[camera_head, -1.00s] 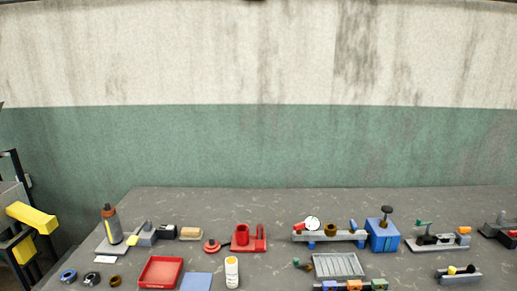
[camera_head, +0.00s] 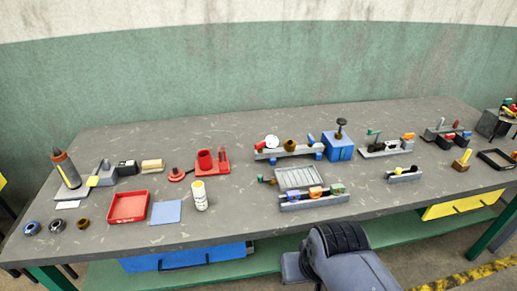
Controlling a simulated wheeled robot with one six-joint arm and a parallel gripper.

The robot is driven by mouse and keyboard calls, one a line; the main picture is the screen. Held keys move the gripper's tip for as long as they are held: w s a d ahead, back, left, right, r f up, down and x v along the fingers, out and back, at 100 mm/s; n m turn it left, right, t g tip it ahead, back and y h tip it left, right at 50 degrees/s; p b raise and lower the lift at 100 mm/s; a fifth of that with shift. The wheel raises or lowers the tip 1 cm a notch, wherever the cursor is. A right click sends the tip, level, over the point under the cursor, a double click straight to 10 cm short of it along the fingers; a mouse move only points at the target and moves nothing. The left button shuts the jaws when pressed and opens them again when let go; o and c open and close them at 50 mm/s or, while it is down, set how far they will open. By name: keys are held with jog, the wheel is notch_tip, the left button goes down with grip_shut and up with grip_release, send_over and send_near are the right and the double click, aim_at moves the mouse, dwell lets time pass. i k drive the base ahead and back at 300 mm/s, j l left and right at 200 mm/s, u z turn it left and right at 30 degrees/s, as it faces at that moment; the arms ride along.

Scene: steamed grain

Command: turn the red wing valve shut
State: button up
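A pipe rig (camera_head: 300,151) stands on blue feet near the back middle of the bench, with a white round gauge (camera_head: 271,142) and a brass-coloured ring (camera_head: 291,145) on it. A small red part (camera_head: 260,146) shows at its left end beside the gauge. It may be the red wing valve, but it is too small to tell its shape or turn. Part of my arm shows at the bottom middle, in front of the bench and well apart from the rig. My gripper's fingers are not in view.
A blue box with a black knob (camera_head: 340,147) stands right of the rig. A grey slotted tray (camera_head: 299,179) and a rail with coloured blocks (camera_head: 314,197) lie in front. A red tray (camera_head: 128,206), blue mat (camera_head: 166,212) and white bottle (camera_head: 199,195) are front left. The bench's front right is mostly clear.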

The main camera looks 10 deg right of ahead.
aim_at(260, 145)
jog(key=i+l, duration=0.15)
jog(key=i, duration=0.75)
jog(key=z, duration=0.05)
